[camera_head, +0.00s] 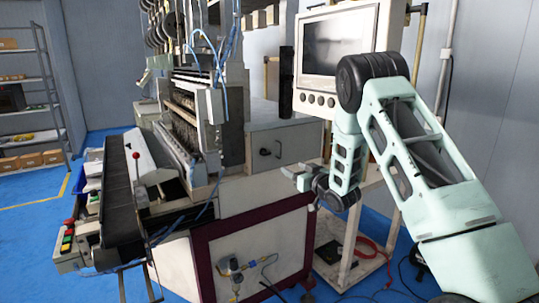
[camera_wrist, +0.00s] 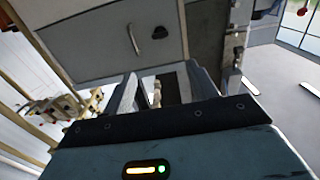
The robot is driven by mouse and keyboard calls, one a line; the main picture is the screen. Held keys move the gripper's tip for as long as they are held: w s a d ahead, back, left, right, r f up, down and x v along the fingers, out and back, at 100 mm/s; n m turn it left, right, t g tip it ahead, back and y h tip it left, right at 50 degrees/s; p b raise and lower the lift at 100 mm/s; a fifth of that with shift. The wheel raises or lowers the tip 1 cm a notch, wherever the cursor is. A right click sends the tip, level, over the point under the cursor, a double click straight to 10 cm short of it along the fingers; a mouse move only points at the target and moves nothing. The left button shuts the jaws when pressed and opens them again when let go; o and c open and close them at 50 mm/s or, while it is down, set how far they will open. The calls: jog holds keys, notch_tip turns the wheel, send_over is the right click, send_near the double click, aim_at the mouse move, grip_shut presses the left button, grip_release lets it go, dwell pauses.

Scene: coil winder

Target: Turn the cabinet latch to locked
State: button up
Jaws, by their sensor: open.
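The grey cabinet (camera_head: 291,140) is on the side of the coil winder, left of my gripper. In the head view its door shows a small dark latch (camera_head: 264,152) beside a thin curved handle (camera_head: 278,149). The wrist view shows the black latch (camera_wrist: 160,32) to the right of the pale handle (camera_wrist: 133,38), above the fingertips. My gripper (camera_head: 294,175) is open and empty, in front of and below the latch, apart from it. Both fingers show in the wrist view (camera_wrist: 164,84). The latch's exact angle is too small to read.
The coil winder (camera_head: 190,110) with blue hoses fills the left. A monitor (camera_head: 338,48) on a stand is above and behind my arm. A pale trolley (camera_head: 345,262) with a red hose stands below the arm. Brass fittings (camera_head: 234,266) stick out of the lower panel.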

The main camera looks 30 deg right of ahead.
aim_at(267, 154)
jog(key=w+p, duration=0.1)
jog(key=w, duration=0.4)
jog(key=w+p, duration=0.1)
jog(key=w, duration=0.5)
jog(key=w+p, duration=0.2)
jog(key=w, duration=0.3)
jog(key=shift+w+a, duration=0.25)
jog(key=shift+a, duration=0.15)
jog(key=c, duration=1)
